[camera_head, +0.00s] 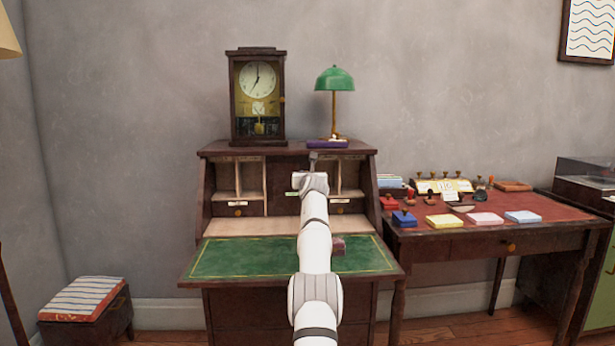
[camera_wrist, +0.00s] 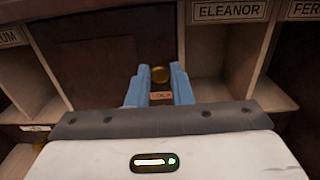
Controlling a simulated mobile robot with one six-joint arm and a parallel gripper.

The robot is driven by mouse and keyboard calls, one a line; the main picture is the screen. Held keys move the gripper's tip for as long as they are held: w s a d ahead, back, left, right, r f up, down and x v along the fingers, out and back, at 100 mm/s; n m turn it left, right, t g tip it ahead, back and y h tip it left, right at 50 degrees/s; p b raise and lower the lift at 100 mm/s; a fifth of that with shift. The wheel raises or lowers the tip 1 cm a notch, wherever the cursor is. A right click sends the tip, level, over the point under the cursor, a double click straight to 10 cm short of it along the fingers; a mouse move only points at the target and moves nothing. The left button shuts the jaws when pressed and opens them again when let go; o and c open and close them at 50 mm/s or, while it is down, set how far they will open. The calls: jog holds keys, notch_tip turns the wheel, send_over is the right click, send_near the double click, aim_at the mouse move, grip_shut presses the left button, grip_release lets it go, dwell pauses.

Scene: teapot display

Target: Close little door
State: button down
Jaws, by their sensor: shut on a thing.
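A dark brown little door (camera_wrist: 105,55) shows in the wrist view, in the middle between the open pigeonholes. It has a round brass knob (camera_wrist: 160,74) with a small label just below it. My gripper (camera_wrist: 158,80) has its two blue fingers on either side of the knob, shut on it. In the head view my arm reaches over the lowered desk front to the middle of the writing desk (camera_head: 222,227). My wrist hides much of the door and the knob there. I cannot tell how far the door stands open.
Pigeonholes with name labels, one reading ELEANOR (camera_wrist: 230,11), flank the door. A clock (camera_head: 258,95) and a green lamp (camera_head: 334,80) stand on top. A reddish block (camera_head: 338,246) lies on the green flap. A side table (camera_head: 440,243) with stamps and pads stands right.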

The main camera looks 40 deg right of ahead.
jog(key=shift+s+d+r, duration=0.1)
jog(key=shift+r, duration=0.05)
jog(key=c, duration=1.6)
grip_release()
jog(key=shift+d, duration=0.1)
jog(key=shift+o, duration=1.4)
jog(key=shift+f, duration=0.2)
